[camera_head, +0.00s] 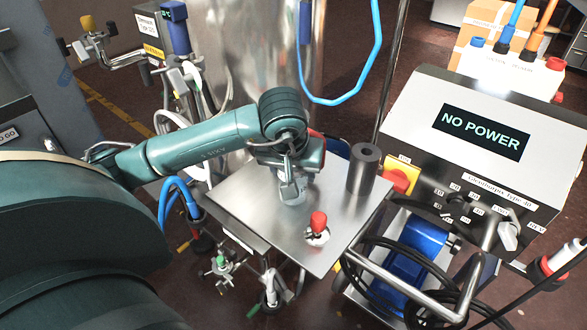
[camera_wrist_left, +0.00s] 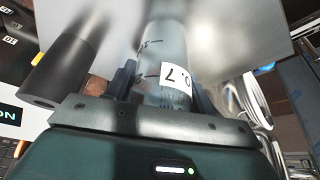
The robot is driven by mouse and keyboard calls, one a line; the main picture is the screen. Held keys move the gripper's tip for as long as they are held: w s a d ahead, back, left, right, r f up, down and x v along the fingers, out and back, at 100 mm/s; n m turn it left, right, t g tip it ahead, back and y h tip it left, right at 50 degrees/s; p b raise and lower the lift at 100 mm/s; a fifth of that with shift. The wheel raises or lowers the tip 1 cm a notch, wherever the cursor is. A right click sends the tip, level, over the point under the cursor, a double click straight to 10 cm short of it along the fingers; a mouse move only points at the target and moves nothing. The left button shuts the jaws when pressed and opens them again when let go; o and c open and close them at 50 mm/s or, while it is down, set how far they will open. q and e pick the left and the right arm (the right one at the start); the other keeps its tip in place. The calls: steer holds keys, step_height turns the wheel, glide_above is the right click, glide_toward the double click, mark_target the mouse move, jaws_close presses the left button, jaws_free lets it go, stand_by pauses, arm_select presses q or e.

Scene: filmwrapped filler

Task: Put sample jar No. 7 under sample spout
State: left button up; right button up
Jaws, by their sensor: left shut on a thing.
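The clear sample jar (camera_wrist_left: 150,45) has a white label with black print ending in "7", upside down in the left wrist view. My left gripper (camera_wrist_left: 165,95) is shut around the jar, with one finger on each side. In the head view the gripper (camera_head: 291,183) is over the metal plate, and the pale jar (camera_head: 292,197) shows faintly beneath it. I cannot tell whether the jar's base touches the plate. I cannot clearly identify the sample spout. My right gripper is not in view.
A dark grey cylinder (camera_head: 363,170) and a small red-topped white fitting (camera_head: 318,230) are on the metal plate (camera_head: 250,225). A grey console (camera_head: 480,150) reading "NO POWER" stands right. A shiny steel vessel (camera_head: 240,60) stands behind. Black cables (camera_head: 385,255) loop at front right.

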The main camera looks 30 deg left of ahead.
arm_select(q)
steer(key=shift+f, duration=0.2)
steer(key=o, duration=1)
steer(key=shift+r, duration=0.1)
steer(key=shift+c, duration=0.2)
